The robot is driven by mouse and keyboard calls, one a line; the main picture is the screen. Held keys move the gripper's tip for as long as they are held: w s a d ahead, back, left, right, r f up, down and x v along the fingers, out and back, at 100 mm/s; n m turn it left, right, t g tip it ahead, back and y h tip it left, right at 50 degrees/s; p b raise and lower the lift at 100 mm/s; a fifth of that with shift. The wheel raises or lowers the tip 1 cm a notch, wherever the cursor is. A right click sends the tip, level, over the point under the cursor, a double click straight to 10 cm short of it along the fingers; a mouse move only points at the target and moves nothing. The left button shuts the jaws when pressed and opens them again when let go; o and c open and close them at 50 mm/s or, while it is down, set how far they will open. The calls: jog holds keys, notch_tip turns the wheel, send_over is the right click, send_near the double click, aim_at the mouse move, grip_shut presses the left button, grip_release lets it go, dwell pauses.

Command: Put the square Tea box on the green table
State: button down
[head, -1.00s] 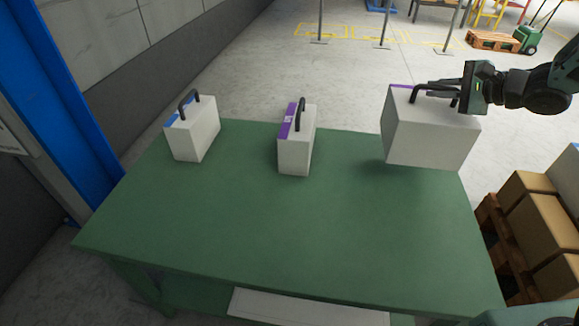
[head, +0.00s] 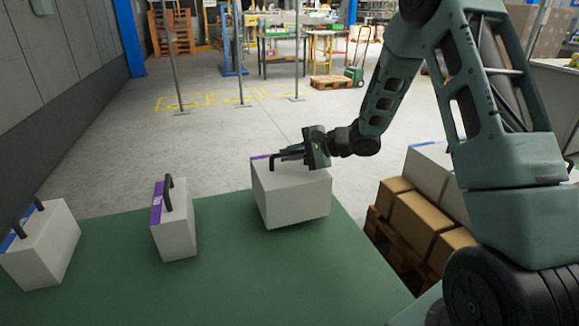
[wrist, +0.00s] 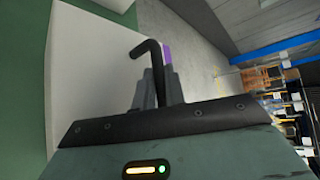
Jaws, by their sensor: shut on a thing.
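My gripper (head: 292,155) is shut on the black handle of a large white box (head: 290,197) with a purple strip on top. The box is at the back right of the green table (head: 230,285). It looks upright, and its underside is at or just above the tabletop; I cannot tell whether it touches. In the wrist view the white box (wrist: 95,60) fills the left side, and its bent black handle (wrist: 150,48) runs between the fingers. No lettering that says Tea is readable.
A narrow white box with a purple strip (head: 174,228) stands left of the held box. A white box with a blue strip (head: 42,248) stands further left. Cartons on a pallet (head: 420,222) are right of the table. The table's front middle is clear.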

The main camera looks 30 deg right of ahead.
aim_at(280, 165)
notch_tip(280, 165, down, 3)
jog(key=shift+b, duration=0.45)
jog(key=c, duration=1.5)
grip_release()
jog(key=shift+o, duration=0.2)
